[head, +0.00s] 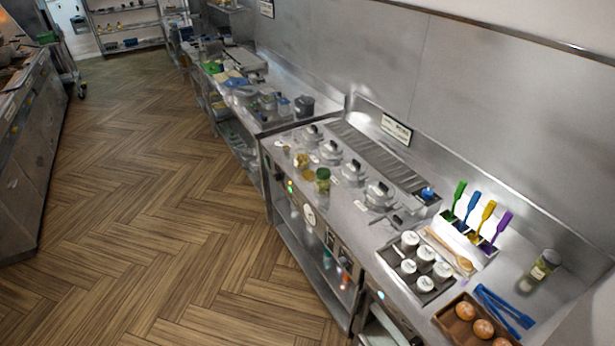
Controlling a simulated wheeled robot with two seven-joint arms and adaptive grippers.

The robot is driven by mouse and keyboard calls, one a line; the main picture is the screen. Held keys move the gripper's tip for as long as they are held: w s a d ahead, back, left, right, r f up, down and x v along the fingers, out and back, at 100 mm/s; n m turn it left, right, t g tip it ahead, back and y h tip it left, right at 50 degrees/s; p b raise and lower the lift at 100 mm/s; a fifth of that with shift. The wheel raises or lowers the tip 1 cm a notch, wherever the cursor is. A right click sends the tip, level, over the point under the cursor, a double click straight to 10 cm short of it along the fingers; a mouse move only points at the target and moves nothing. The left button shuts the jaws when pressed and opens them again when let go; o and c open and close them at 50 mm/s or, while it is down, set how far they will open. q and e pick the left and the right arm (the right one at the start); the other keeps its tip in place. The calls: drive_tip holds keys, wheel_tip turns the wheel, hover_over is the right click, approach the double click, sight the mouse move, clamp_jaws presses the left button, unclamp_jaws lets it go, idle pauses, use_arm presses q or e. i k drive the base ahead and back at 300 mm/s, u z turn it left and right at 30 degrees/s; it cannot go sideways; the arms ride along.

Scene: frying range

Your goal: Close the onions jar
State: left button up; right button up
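Several jars stand on the steel range, and their labels are too small to read, so I cannot tell which holds onions. A green jar (322,181) stands upright near the front edge of the range. A jar with yellowish contents (304,164) stands behind it to the left. Another glass jar (541,267) with a pale label and a greyish top stands at the far right, near the wall. I cannot make out a loose lid. Neither of my grippers is in view.
Lidded fryer wells (353,171) line the range (340,208). To the right are a tray of white-topped containers (425,283), coloured spatulas (487,217), blue tongs (505,308) and a wooden tray (449,317) of buns. The wooden floor (150,220) at left is clear.

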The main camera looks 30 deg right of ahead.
sight(302, 156)
drive_tip(key=u, duration=0.45)
drive_tip(key=i, duration=2.5)
drive_tip(key=z, duration=1.45)
drive_tip(key=i, duration=0.95)
drive_tip(key=z, duration=0.95)
